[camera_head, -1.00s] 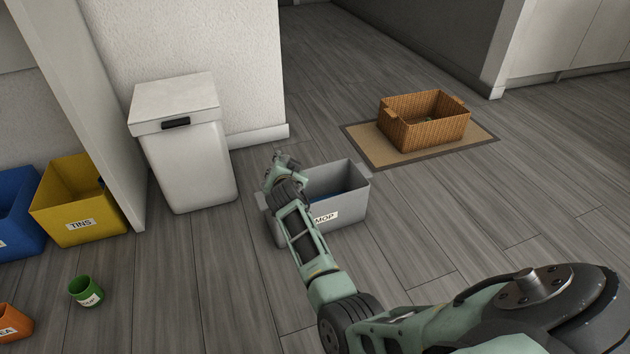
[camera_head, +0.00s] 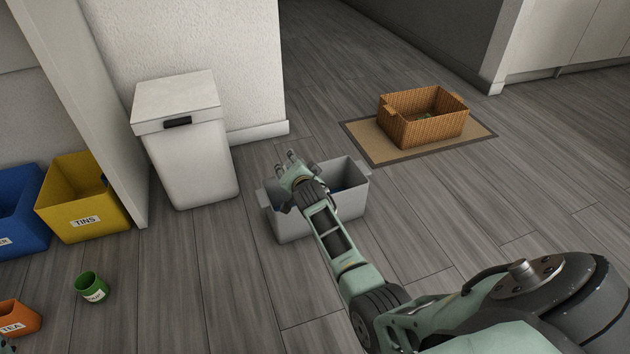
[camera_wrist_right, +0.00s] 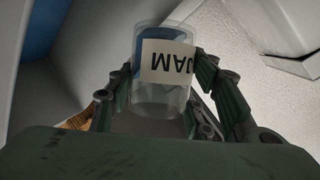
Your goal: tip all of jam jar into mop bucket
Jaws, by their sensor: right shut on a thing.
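The jam jar (camera_wrist_right: 163,95) is a clear vessel with a white label reading JAM, upside down in the right wrist view. Blue shows in or through it; I cannot tell which. My right gripper (camera_head: 288,160) has its fingers around the jar, shut on it, above the left part of the mop bucket. In the head view the jar is not clearly visible. The grey mop bucket (camera_head: 351,201) stands on the floor, partly hidden by my right arm, with something blue inside.
A white lidded bin (camera_head: 190,165) stands behind left of the bucket. A wicker basket (camera_head: 421,129) sits on a mat (camera_head: 374,151). Yellow TINS bin (camera_head: 84,220), blue bin (camera_head: 22,240), green cup (camera_head: 91,287) and orange TEA container (camera_head: 18,317) are at left. Floor between is clear.

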